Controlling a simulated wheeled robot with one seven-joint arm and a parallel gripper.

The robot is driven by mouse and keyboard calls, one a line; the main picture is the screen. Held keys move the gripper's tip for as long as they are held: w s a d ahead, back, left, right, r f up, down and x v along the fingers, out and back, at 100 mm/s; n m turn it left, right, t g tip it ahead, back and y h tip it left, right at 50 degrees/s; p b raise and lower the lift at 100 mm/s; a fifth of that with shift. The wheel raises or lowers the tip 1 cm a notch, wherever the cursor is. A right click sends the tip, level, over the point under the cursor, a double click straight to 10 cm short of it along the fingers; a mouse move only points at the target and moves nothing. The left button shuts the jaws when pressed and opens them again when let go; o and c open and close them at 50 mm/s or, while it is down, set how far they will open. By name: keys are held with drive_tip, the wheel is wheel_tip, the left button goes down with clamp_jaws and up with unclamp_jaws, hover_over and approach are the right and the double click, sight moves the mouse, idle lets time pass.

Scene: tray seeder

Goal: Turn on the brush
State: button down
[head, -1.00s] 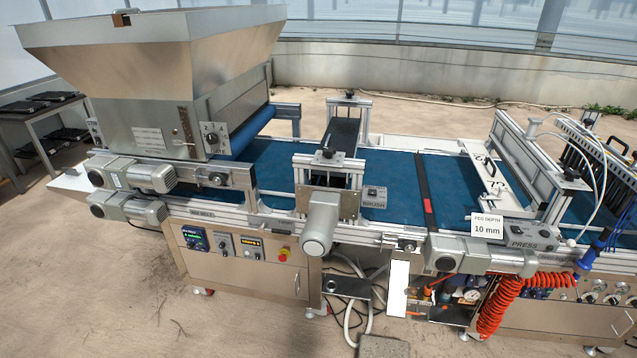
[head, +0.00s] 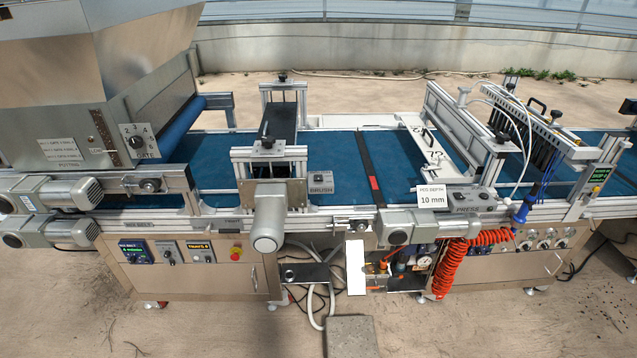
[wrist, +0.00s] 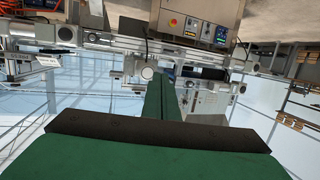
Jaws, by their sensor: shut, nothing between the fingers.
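The brush switch box (head: 320,183), a small grey box labelled BRUSH, sits on the near rail of the blue conveyor in the head view. The brush unit (head: 268,163), an aluminium frame across the belt with a grey round-ended motor (head: 267,230) in front, stands just left of it. The switch position is too small to read. My gripper (wrist: 160,84) shows only in the wrist view, with green fingers together and empty. The machine appears upside down beyond it, apart from the fingers, with the brush motor (wrist: 147,73) just left of them. The brush switch cannot be made out there.
A steel hopper (head: 70,80) stands at left, above a control panel with a red stop button (head: 236,252). A press unit (head: 470,200) with a 10 mm sign (head: 432,198) and an orange coiled hose (head: 450,265) are at right. The floor in front is mostly clear.

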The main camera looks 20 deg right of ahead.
drive_tip(key=w+d+f+m+t+h, duration=0.1)
drive_tip(key=w+d, duration=0.2)
drive_tip(key=w, duration=0.7)
drive_tip(key=w+d+h, duration=0.1)
drive_tip(key=w+d, duration=0.2)
drive_tip(key=w, duration=0.8)
drive_tip(key=w+d+f+m+t+h, duration=0.1)
drive_tip(key=w+d, duration=0.3)
drive_tip(key=w, duration=0.6)
drive_tip(key=w+d+r, duration=0.4)
drive_tip(key=w+r, duration=0.3)
drive_tip(key=w, duration=0.1)
drive_tip(key=w+d+r+h, duration=0.1)
drive_tip(key=w+d+r, duration=0.4)
drive_tip(key=w+r, duration=0.2)
drive_tip(key=w+d+r+m+t+h, duration=0.1)
drive_tip(key=w+d+r, duration=0.3)
drive_tip(key=w+r, duration=0.3)
drive_tip(key=x, duration=0.3)
drive_tip(key=shift+a, duration=0.1)
hover_over(318, 178)
drive_tip(key=s, duration=0.3)
drive_tip(key=shift+s+a+f, duration=0.25)
drive_tip(key=shift+f, duration=0.45)
drive_tip(key=shift+s+a+f, duration=0.2)
drive_tip(key=shift+s+f, duration=0.05)
drive_tip(key=shift+f, duration=0.45)
